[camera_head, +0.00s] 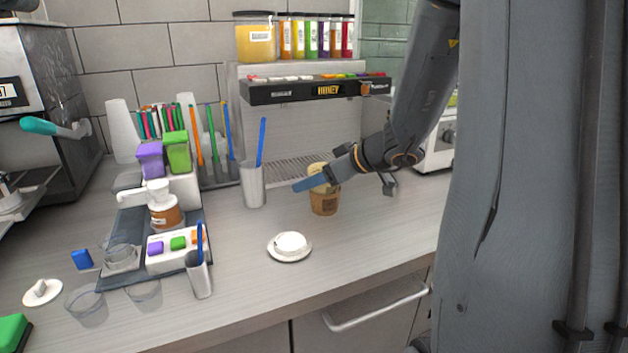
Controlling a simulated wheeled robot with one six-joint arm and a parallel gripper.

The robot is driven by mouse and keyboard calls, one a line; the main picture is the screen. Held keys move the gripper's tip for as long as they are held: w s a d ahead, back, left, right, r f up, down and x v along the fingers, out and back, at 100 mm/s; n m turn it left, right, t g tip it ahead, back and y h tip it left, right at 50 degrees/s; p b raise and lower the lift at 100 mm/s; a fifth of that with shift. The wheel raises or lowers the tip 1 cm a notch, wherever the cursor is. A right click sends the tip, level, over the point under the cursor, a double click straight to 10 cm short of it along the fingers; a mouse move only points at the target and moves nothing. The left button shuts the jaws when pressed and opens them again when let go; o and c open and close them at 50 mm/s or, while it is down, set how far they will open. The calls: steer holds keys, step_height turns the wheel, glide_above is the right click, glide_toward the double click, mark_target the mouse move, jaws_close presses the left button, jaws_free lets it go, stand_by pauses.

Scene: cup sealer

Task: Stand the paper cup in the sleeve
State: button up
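A brown, kraft-coloured sleeve (324,203) stands upright on the counter near the middle of the view. A pale cream paper cup (317,169) shows just above it, partly covered by my gripper. My gripper (312,181) reaches in from the upper right, with one blue-grey finger lying across the front of the cup. The other finger is hidden, so I cannot tell if it grips the cup. How deep the cup sits in the sleeve is also hidden.
A white lidded dish (290,245) sits in front of the sleeve. A cup with a blue straw (253,184) stands to its left. A dark tray (120,265) with colored blocks and cups is further left. A dispenser rack (315,91) stands behind. The counter right of the sleeve is clear.

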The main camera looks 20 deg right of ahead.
steer(key=shift+f+b, duration=0.2)
steer(key=shift+b, duration=0.15)
steer(key=o, duration=1.3)
steer(key=shift+c, duration=0.2)
steer(key=shift+r, duration=0.1)
steer(key=shift+r+p, duration=0.3)
steer(key=shift+p, duration=0.45)
steer(key=b+v, duration=0.1)
steer(key=v, duration=1.1)
steer(key=shift+b, duration=0.3)
